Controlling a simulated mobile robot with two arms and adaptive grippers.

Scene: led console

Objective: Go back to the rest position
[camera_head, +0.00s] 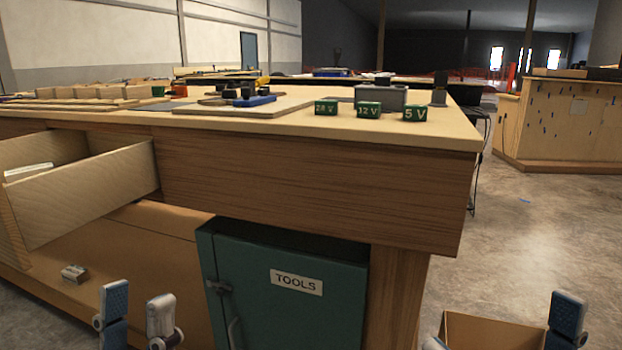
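My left gripper (138,302) is at the bottom left, in front of the workbench, with a gap between its two fingers and nothing between them. My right gripper (567,312) is at the bottom right, cut by the frame edge. One finger shows clearly; a small pale part shows at the far side of an open brown box (490,332). I cannot tell how far apart its fingers are. The workbench (310,180) stands ahead, with a teal TOOLS cabinet (290,290) under it, its door apparently shut.
An open wooden drawer (90,195) juts out at left. A small metal object (74,273) lies on the lower shelf. On the bench top are green blocks marked 5 V (415,114) and 12 V (368,110), another green block (326,107) and a grey box (395,97). Floor is clear at right.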

